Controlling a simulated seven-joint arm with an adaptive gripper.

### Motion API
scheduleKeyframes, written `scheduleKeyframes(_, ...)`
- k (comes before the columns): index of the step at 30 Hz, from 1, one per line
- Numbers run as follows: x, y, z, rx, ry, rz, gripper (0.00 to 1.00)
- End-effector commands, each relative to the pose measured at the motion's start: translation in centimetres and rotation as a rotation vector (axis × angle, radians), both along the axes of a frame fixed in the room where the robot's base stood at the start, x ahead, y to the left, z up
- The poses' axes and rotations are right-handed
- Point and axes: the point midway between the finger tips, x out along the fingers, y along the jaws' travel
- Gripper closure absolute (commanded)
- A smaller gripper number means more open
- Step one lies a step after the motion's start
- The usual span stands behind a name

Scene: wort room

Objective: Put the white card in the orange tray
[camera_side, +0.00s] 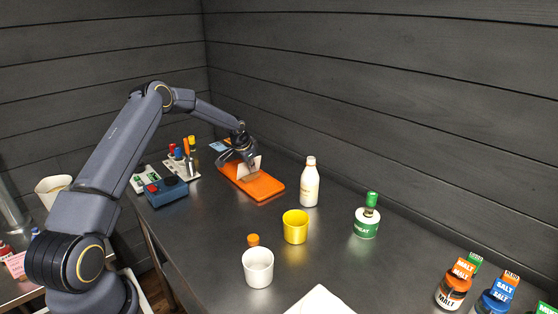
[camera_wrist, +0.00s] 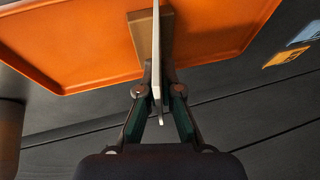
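The orange tray (camera_side: 265,187) lies flat on the dark table near the back wall; it also fills the top of the wrist view (camera_wrist: 70,45). The white card (camera_side: 242,170) stands on edge over the tray in the side view. In the wrist view the card (camera_wrist: 156,50) shows edge-on as a thin pale strip between my fingers, beside a tan block-like piece (camera_wrist: 143,42) at the tray. My gripper (camera_side: 245,160) is over the tray's far-left part, its fingers (camera_wrist: 157,92) closed on the card. Whether the card's lower edge touches the tray is unclear.
A blue box (camera_side: 167,191) and a white rack (camera_side: 185,168) stand left of the tray. Blue and orange cards (camera_wrist: 285,54) lie beside the tray.

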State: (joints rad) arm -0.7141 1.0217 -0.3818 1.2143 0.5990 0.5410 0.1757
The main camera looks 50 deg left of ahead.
Motion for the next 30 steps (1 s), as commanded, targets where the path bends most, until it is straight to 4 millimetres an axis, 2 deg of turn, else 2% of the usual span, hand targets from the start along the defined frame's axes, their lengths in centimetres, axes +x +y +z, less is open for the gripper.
scheduleKeyframes(1,0.0,0.0,0.0,0.000,0.000,0.000,0.94)
scheduleKeyframes(8,0.0,0.0,0.0,0.000,0.000,0.000,0.70)
scheduleKeyframes(19,0.0,0.0,0.5,0.000,-0.001,-0.001,0.69)
scheduleKeyframes(23,-0.7,-0.4,2.3,0.003,-0.002,-0.002,0.69)
scheduleKeyframes(30,-2.9,-1.6,7.2,0.002,-0.002,-0.001,0.69)
